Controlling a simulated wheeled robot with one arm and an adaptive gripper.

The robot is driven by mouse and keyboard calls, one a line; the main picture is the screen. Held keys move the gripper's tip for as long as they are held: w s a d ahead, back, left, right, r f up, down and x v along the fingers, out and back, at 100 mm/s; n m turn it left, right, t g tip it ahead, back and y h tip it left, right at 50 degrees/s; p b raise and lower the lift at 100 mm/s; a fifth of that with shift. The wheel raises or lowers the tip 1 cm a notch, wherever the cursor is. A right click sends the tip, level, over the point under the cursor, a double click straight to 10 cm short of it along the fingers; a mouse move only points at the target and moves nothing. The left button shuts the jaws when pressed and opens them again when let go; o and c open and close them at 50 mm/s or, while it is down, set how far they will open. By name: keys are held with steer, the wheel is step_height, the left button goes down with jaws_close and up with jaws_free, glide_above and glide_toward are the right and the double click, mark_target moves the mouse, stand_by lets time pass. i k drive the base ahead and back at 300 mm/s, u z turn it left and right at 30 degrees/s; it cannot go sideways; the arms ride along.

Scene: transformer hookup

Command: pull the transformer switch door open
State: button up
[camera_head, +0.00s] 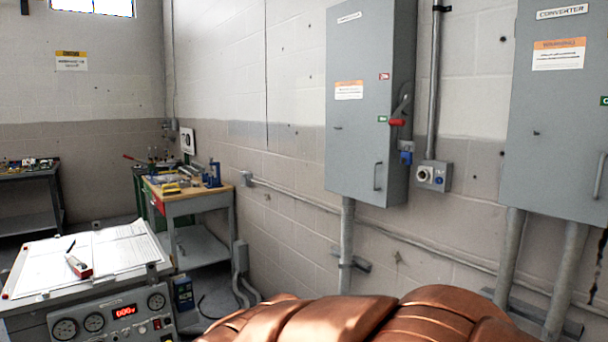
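A tall grey wall cabinet (362,120) hangs right of the middle, with its front door shut. Its top label is too small to read, so I cannot confirm that it is the transformer switch. A thin vertical door handle (377,176) sits at the door's lower right. A lever with a red grip (397,122) is on the cabinet's right side. A second grey cabinet (555,110), labelled "CONVERTER", hangs at the right edge, also shut, with its own handle (600,175). My gripper is not in view.
A console with gauges and a red display (125,311) stands at the lower left. A workbench with tools (188,187) stands behind it by the wall. A conduit (300,199) runs low along the wall. A brown rounded shape hides the bottom middle; I cannot tell what it is.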

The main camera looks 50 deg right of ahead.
mark_target(361, 34)
steer(key=z, duration=0.05)
steer(key=i, duration=0.95)
steer(key=z, duration=1.1)
steer(key=i, duration=0.65)
steer(key=z, duration=0.8)
